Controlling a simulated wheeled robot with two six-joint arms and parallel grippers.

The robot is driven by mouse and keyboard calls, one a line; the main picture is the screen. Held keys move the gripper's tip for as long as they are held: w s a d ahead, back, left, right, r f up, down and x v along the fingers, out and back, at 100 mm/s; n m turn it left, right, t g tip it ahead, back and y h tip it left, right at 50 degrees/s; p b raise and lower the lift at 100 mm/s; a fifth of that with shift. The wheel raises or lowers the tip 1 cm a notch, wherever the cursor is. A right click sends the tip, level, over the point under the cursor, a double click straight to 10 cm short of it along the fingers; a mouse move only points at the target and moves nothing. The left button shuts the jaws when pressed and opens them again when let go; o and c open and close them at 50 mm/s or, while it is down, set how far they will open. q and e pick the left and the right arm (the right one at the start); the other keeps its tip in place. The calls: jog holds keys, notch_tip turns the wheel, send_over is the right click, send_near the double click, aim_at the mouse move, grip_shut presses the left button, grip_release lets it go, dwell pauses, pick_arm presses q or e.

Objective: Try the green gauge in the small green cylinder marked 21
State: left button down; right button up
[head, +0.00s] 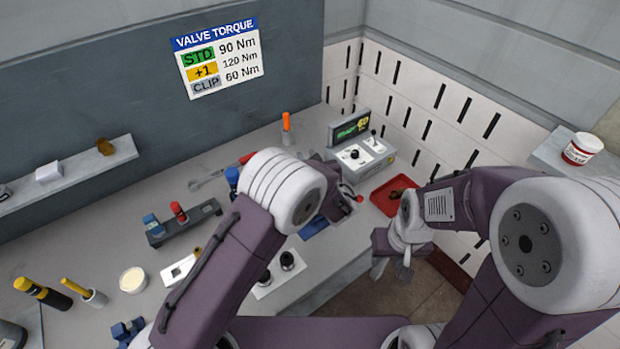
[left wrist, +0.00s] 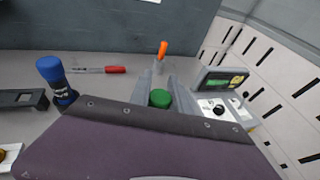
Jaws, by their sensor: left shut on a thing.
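My left gripper (left wrist: 161,92) is shut on a green round-topped thing (left wrist: 160,98), which I take for the green gauge. Only its top shows between the two fingers, so its lower part is hidden. In the head view my own left arm hides most of that gripper and the green gauge. I cannot make out the small green cylinder marked 21 in either view. My right gripper (head: 392,268) hangs beyond the right front edge of the bench, and its finger opening is unclear.
A dark rack (head: 183,228) holds a blue gauge (head: 152,224) and a red gauge (head: 178,211). A blue cylinder (left wrist: 56,80) stands left of my left gripper. A device with a green display (left wrist: 222,80) stands to its right. A red tray (head: 388,203) lies at the right.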

pick_arm(q)
notch_tip(320, 180, up, 7)
jog(key=p, duration=0.4)
jog(key=shift+r, duration=0.2)
dwell(0.6)
